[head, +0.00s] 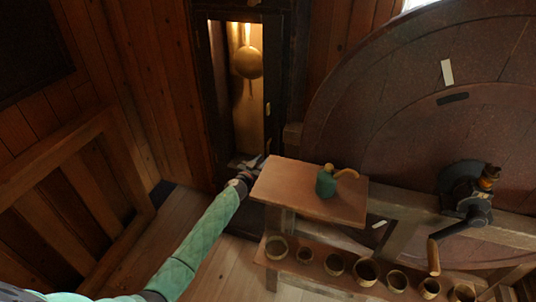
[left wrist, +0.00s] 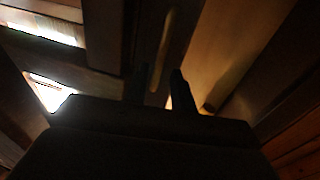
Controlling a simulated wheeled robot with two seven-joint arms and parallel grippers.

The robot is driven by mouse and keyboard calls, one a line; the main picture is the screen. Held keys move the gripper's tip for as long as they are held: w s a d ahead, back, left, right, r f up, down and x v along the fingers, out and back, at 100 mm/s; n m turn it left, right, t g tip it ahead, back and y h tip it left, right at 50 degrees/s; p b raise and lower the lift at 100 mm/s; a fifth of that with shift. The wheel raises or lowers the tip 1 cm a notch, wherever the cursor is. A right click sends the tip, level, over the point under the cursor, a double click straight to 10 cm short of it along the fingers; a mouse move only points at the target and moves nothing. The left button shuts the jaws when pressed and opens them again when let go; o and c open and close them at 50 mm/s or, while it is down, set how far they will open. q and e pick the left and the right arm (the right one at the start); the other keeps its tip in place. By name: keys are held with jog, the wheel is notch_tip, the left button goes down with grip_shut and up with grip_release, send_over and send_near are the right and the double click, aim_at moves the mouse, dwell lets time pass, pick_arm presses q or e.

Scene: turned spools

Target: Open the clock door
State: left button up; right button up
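The tall dark clock case (head: 213,75) stands against the plank wall at the top centre of the head view. Its lit inside shows a brass pendulum (head: 247,62). A dark upright (head: 273,75) borders the opening on the right, with a small pale piece (head: 267,108); I cannot tell how far the door stands open. My left gripper (head: 252,163) is low in front of the case, beside the small table.
A small wooden table (head: 300,190) with a green can-like object (head: 326,183) stands right of my left gripper. Several round cups line a lower shelf (head: 315,262). A large round wheel (head: 400,100) fills the right. A wooden railing (head: 95,195) stands left.

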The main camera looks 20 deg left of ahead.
aim_at(268, 154)
pick_arm(q)
jog(key=shift+x, duration=2.6)
grip_shut()
